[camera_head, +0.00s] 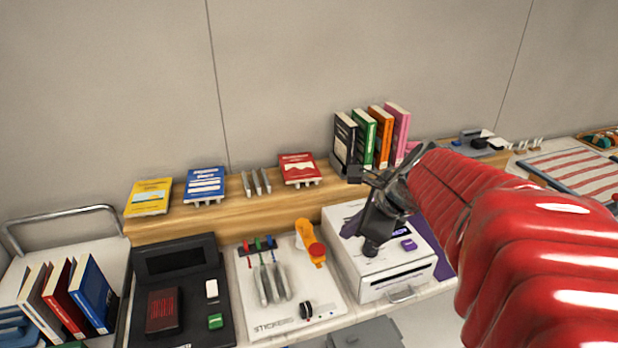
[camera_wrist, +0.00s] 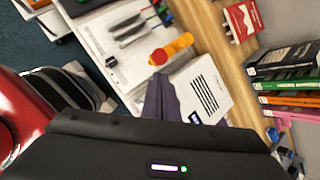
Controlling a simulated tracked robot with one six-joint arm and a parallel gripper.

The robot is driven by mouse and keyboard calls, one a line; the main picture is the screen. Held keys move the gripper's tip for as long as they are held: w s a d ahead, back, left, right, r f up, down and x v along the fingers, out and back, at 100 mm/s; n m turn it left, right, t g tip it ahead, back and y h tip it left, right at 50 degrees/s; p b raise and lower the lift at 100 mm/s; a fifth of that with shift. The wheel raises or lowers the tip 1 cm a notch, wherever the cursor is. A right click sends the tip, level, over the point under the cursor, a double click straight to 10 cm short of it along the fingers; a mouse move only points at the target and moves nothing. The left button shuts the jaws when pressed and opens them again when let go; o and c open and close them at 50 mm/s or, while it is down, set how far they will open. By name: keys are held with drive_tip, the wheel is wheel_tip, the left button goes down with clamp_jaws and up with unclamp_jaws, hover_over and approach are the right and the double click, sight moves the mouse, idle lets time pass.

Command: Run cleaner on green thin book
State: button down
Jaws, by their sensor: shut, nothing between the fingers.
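The green thin book (camera_head: 363,138) stands upright on the wooden shelf between a black book and an orange book. It also shows in the wrist view (camera_wrist: 287,85). A white boxy machine (camera_head: 377,283) with a front slot and a purple button (camera_head: 409,244) stands below the shelf. It may be the cleaner, but no readable label confirms this. Its vented top shows in the wrist view (camera_wrist: 203,88). My gripper (camera_head: 372,245) is shut and empty in front of the machine, hiding part of it. The gripper is apart from the green book.
Black (camera_head: 345,138), orange (camera_head: 380,137) and pink (camera_head: 398,135) books crowd the green one. A white tool board (camera_head: 285,310) and a black device (camera_head: 180,255) lie left. Yellow, blue and red books (camera_head: 298,168) rest on shelf stands.

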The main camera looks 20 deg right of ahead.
drive_tip(key=w+d+m+t, duration=0.1)
drive_tip(key=d+m, duration=0.7)
drive_tip(key=d, duration=0.1)
drive_tip(key=m+t+h, duration=0.2)
drive_tip(key=m, duration=0.8)
hover_over(413, 246)
drive_tip(key=f, duration=0.1)
drive_tip(key=shift+f, duration=0.15)
drive_tip(key=shift+a+f, duration=0.1)
drive_tip(key=shift+f, duration=0.05)
drive_tip(key=shift+f, duration=4.25)
drive_tip(key=shift+f, duration=0.85)
drive_tip(key=shift+r, duration=0.9)
